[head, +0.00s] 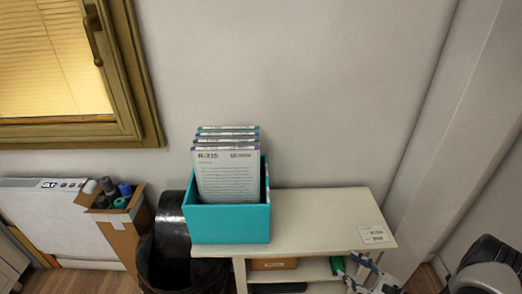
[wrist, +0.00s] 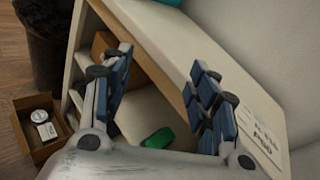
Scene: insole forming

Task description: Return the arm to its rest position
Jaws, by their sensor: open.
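My gripper (wrist: 160,62) is open in the wrist view, its two blue-padded fingers spread apart with nothing between them. In the head view my gripper (head: 358,272) shows at the lower right, by the front right corner of the white shelf unit (head: 315,215). Part of my arm shows at the bottom right edge of the head view. The shelf unit also shows in the wrist view (wrist: 160,35), behind the fingers. Whether the fingers touch it cannot be told.
A teal box (head: 228,223) holding several upright document packs (head: 226,178) stands on the shelf top. A green item (wrist: 158,138) lies low between the fingers' bases in view. A black bin (head: 172,262) and cardboard boxes stand left. The shelf top's right half is clear except a label.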

